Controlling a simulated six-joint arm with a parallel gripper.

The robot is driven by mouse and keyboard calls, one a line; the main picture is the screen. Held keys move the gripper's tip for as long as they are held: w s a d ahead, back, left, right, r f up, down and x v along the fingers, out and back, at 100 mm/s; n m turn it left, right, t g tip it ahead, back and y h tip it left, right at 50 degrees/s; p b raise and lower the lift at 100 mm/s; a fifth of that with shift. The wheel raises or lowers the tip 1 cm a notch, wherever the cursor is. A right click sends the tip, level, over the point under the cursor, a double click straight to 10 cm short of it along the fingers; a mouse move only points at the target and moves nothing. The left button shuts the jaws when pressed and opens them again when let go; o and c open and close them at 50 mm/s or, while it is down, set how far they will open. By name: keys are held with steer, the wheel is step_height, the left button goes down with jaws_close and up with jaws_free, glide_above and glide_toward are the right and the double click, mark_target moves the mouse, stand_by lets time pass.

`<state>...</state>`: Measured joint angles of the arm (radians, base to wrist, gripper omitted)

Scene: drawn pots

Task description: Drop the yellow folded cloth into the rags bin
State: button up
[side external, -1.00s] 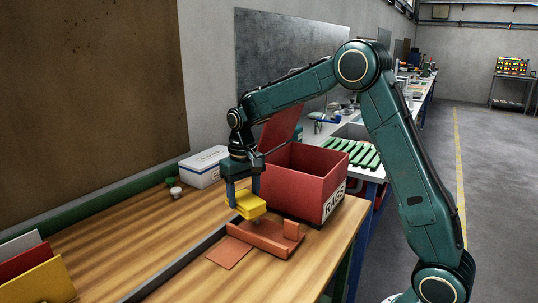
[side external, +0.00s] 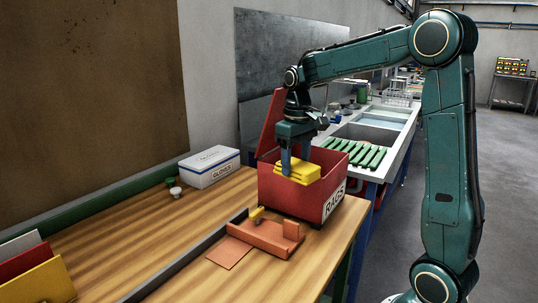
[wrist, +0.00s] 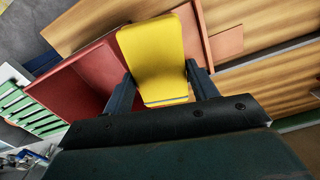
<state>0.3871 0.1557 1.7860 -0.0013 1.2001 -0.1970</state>
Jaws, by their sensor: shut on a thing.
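The yellow folded cloth (side external: 299,171) is gripped between the fingers of my gripper (side external: 296,160). In the wrist view the cloth (wrist: 153,55) lies between both fingers of my gripper (wrist: 160,88). The red rags bin (side external: 290,197) stands on the wooden bench with its lid (side external: 270,127) raised at the back. My gripper and the cloth are over the bin's opening, about level with its rim in the side view. Whether the cloth touches the rim I cannot tell. The bin (wrist: 88,75) also shows beneath the cloth in the wrist view, its interior partly hidden.
An orange tray (side external: 265,238) with a small yellow-topped piece (side external: 257,215) sits in front of the bin. A white gloves box (side external: 209,167) stands behind to the left. Green strips (side external: 365,156) lie on the counter beyond. The bench's middle (side external: 150,235) is clear.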

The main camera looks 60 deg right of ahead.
steer(key=w+d+r+m, duration=0.1)
steer(key=d+m, duration=0.5)
steer(key=d, duration=1)
steer(key=shift+w+d+r+m, duration=0.15)
steer(key=shift+d+r+m, duration=0.2)
steer(key=shift+r+m, duration=0.05)
steer(key=shift+f, duration=0.1)
step_height(320, 180, down, 14)
steer(key=shift+r, duration=0.15)
steer(key=shift+w, duration=0.15)
steer(key=shift+w, duration=1.95)
steer(key=shift+f, duration=0.55)
steer(key=shift+s+f, duration=0.1)
steer(key=shift+f, duration=0.5)
